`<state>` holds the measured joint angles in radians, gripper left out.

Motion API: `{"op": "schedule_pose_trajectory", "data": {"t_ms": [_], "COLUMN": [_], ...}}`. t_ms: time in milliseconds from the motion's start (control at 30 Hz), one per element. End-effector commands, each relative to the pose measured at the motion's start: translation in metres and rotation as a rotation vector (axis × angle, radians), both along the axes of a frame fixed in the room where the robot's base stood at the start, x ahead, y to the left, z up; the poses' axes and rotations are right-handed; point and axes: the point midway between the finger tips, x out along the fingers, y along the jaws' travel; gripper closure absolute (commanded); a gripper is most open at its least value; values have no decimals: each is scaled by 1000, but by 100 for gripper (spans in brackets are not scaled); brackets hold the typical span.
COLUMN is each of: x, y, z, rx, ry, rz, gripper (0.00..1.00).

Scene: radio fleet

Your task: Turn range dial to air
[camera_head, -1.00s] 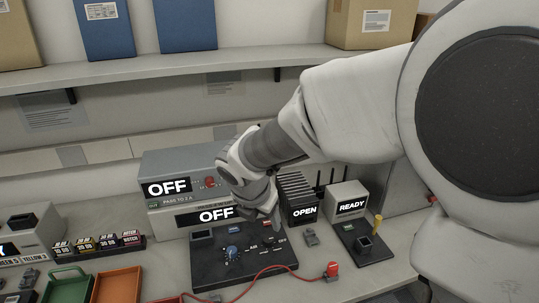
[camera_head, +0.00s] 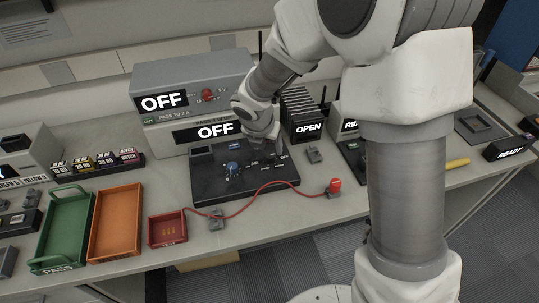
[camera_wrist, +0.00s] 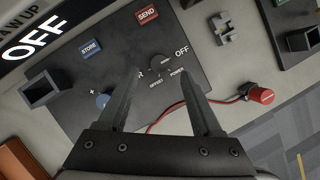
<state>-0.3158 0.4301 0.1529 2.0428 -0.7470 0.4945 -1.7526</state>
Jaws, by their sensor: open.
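A dark panel (camera_head: 215,186) lies on the bench and fills much of the wrist view (camera_wrist: 120,50). On it is a dark round dial (camera_wrist: 161,65) with OFF printed to its right and a label ending in R, partly covered, to its left. Which label the dial points at is too small to tell. My gripper (camera_wrist: 160,74) is open and empty, its two fingers on either side of the dial in the picture. Contact with the dial cannot be judged. In the head view my gripper (camera_head: 272,143) is over the panel's back right and partly hides the dial.
A blue knob (camera_head: 233,168) sits left of the dial, near my left finger in the wrist view. A red cable (camera_head: 262,192) runs along the panel's front to a red plug (camera_head: 335,185). Grey boxes reading OFF (camera_head: 188,75) stand behind. Green (camera_head: 58,200) and orange (camera_head: 130,186) trays are left.

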Motion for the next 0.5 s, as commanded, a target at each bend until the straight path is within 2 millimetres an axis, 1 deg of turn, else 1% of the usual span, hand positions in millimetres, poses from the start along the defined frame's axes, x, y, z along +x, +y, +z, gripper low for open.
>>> {"op": "schedule_pose_trajectory", "data": {"t_ms": [33, 200, 333, 500], "x": [3, 14, 18, 19], "y": [-1, -4, -5, -6], "z": [-14, -37, -46, -50], "rx": [-2, -1, 0, 0], "ry": [3, 1, 0, 0], "rz": [1, 1, 1, 0], "gripper": [33, 33, 33, 33]}}
